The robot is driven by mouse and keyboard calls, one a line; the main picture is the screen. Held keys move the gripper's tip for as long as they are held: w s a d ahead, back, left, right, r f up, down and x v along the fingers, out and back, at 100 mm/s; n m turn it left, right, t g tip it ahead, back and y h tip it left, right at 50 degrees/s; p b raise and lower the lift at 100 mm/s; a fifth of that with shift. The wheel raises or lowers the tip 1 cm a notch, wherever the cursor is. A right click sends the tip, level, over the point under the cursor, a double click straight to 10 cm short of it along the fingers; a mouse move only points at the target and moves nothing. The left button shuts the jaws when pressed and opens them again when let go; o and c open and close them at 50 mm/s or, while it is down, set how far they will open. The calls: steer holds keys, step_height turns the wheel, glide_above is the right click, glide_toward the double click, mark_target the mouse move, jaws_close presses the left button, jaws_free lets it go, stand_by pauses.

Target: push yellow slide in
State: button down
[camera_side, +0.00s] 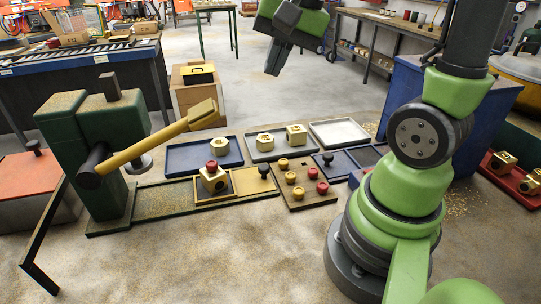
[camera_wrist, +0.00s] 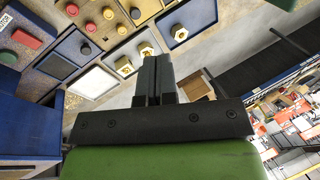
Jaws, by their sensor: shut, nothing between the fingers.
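The yellow slide (camera_side: 247,186) is a yellow-framed tray on the green rail of the drill press, with a black knob (camera_side: 264,171) at its right end. A brass block (camera_side: 214,185) with a red knob on top sits at its left end, beside the press. In the wrist view, a black knob (camera_wrist: 136,13) at the top edge seems to belong to the slide; most of the slide is out of that view. My gripper (camera_side: 273,70) is shut and empty, high above and behind the trays, well apart from the slide. Its fingers also show in the wrist view (camera_wrist: 154,66).
The green drill press (camera_side: 100,130) has a long brass lever (camera_side: 160,140) reaching over the area left of the slide. Behind are a blue tray (camera_side: 178,160), a grey tray and a white tray (camera_side: 340,132). A knob board (camera_side: 300,201) lies right of the slide.

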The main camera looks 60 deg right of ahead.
mark_target(211, 166)
steer(key=w+d+f+m+g+y, duration=0.1)
steer(key=d+f+m+g+y, duration=0.15)
steer(key=d+f+m, duration=1)
steer(key=f+n, duration=0.1)
steer(key=f, duration=0.2)
steer(key=a+f+n, duration=0.1)
steer(key=f, duration=0.3)
steer(key=w+f+n, duration=0.1)
steer(key=f, duration=0.2)
steer(key=shift+w+a+f, duration=0.1)
steer(key=shift+a+f, duration=0.25)
steer(key=shift+f, duration=0.05)
steer(key=a, duration=0.2)
steer(key=w+a, duration=0.1)
steer(key=shift+f, duration=0.4)
steer(key=shift+w+a, duration=0.2)
steer(key=shift+a, duration=0.2)
steer(key=w+a, duration=1)
steer(key=shift+w+a, duration=0.2)
steer(key=shift+a, duration=0.05)
steer(key=shift+f, duration=0.1)
